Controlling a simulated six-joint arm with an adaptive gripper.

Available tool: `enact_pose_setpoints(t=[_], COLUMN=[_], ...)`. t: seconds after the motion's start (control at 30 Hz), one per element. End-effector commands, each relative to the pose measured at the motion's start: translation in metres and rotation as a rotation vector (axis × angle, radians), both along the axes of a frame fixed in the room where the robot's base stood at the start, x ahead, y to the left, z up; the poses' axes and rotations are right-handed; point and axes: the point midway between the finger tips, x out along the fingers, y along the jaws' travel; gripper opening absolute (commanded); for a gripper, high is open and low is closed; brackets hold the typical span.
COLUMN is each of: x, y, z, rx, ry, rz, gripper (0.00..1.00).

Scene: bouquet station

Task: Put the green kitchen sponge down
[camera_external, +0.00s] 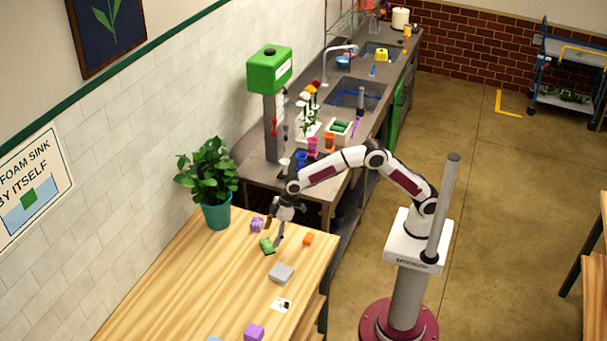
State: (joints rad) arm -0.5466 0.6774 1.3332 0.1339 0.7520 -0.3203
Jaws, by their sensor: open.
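A small green block (267,246), which looks like the green kitchen sponge, is at the wooden table's far end. It appears to rest on the tabletop. My gripper (275,231) points down just above and beside it, with its fingers apart. One finger comes down close to the sponge's right side; I cannot tell whether it touches. Nothing shows held between the fingers.
The table's left part is clear.

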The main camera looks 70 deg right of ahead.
Motion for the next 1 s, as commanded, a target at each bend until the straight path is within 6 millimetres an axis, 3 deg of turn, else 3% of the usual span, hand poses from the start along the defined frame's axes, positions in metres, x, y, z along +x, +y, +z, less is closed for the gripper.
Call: enact_pose_setpoints(t=[0.43,1.0], x=[-0.016,-0.019], y=[-0.017,-0.019], z=[0.056,0.065], rx=[0.000,0.000], ry=[-0.001,0.001], rz=[-0.001,-0.001], gripper=[0.72,0.72])
